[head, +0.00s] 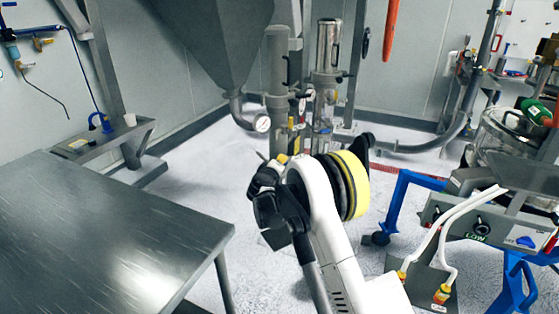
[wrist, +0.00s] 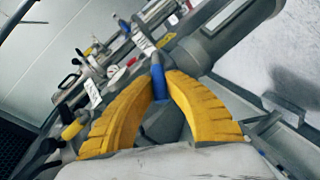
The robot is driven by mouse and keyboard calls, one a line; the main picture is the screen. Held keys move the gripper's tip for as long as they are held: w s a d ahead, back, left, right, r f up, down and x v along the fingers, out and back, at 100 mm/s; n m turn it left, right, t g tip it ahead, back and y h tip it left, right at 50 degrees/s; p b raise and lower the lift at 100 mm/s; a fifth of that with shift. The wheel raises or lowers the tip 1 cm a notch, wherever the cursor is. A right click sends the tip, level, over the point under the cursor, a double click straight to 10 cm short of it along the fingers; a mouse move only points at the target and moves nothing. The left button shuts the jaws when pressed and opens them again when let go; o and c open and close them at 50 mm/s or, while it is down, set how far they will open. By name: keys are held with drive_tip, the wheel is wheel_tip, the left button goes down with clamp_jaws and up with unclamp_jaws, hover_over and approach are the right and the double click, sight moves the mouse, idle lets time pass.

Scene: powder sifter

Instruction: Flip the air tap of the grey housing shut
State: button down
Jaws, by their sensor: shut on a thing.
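In the wrist view the two yellow ribbed fingers of my gripper (wrist: 162,86) close around a small blue handle (wrist: 157,80), which seems to be the air tap. The handle's upper end shows between the fingertips; its lower part is partly hidden by the fingers. A grey cylindrical housing (wrist: 233,36) lies just beyond the fingertips, tilted in this view. In the head view my gripper (head: 282,159) is at the foot of the grey upright column (head: 277,65), largely hidden by my wrist. The tap cannot be made out there.
A steel table (head: 100,225) fills the left front. A blue-framed cart (head: 395,205) with hoses stands at the right. White tags (wrist: 93,92) hang near the fingers.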

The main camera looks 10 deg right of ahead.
sight(288, 157)
drive_tip(key=shift+w+d+r+m+g+y+p, duration=0.15)
drive_tip(key=shift+d+r+m+g+y+p, duration=0.3)
drive_tip(key=shift+r+m+g+y+p, duration=0.45)
drive_tip(key=shift+w+d+r+m+g+y+p, duration=0.2)
drive_tip(key=shift+d+m+g+y+p, duration=0.45)
drive_tip(key=shift+y+p, duration=0.5)
drive_tip(key=shift+w+d+r+m+g+y+p, duration=0.1)
drive_tip(key=shift+d+m+g+y+p, duration=0.15)
drive_tip(key=shift+m+y+p, duration=0.25)
drive_tip(key=shift+w+d+m+g+y+p, duration=0.1)
drive_tip(key=shift+d+m+g+y+p, duration=0.15)
drive_tip(key=shift+y, duration=0.3)
drive_tip(key=shift+w+d+m+g+y+p, duration=0.1)
drive_tip(key=shift+d+m+g+y+p, duration=0.35)
drive_tip(key=shift+y, duration=0.45)
drive_tip(key=c, duration=1.4)
unclamp_jaws()
